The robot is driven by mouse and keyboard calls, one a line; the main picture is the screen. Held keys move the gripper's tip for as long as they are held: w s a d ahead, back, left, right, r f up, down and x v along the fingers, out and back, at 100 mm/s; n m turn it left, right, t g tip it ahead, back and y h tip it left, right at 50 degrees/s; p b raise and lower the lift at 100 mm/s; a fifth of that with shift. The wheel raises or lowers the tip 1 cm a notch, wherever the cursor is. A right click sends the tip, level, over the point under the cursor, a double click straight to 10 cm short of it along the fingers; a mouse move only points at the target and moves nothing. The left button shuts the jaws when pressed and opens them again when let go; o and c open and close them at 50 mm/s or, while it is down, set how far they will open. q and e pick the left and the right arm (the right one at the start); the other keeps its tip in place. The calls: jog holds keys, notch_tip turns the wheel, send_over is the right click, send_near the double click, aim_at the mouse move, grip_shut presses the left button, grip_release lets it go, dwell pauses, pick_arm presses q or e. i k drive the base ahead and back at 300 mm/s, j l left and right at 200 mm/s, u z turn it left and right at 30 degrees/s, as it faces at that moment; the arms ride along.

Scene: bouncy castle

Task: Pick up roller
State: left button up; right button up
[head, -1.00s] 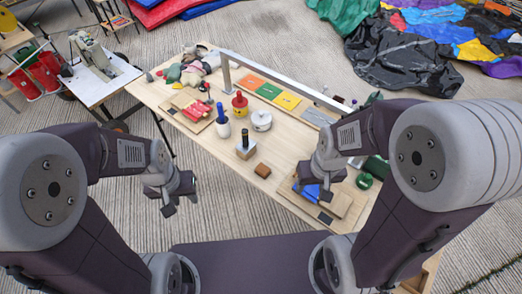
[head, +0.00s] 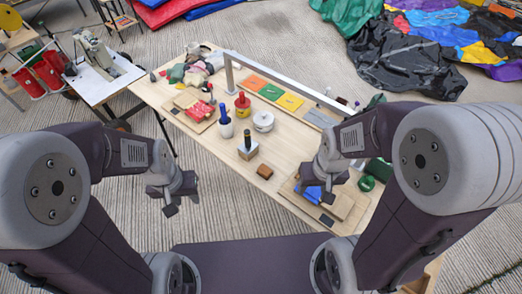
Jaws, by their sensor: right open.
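No roller can be told for certain at this size. A blue-handled tool stands upright in a white pot (head: 226,130). A black-handled tool (head: 245,142) stands on a small pale block, left of the brown block (head: 264,172). My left gripper (head: 181,204) is open and empty, in front of the table's left edge, apart from everything. My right gripper (head: 312,193) is open above the boards and blue pieces at the table's near right; whether it touches them is hidden.
The wooden table (head: 215,165) carries a metal rail (head: 285,88), coloured patches, a red pot (head: 242,105), a white lidded pot (head: 263,121) and a green roll (head: 366,183). A machine (head: 97,54) stands on a side table at left. Coloured fabric piles lie at back right.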

aim_at(249, 145)
jog(key=i+j+u, duration=0.15)
jog(key=i+j, duration=0.7)
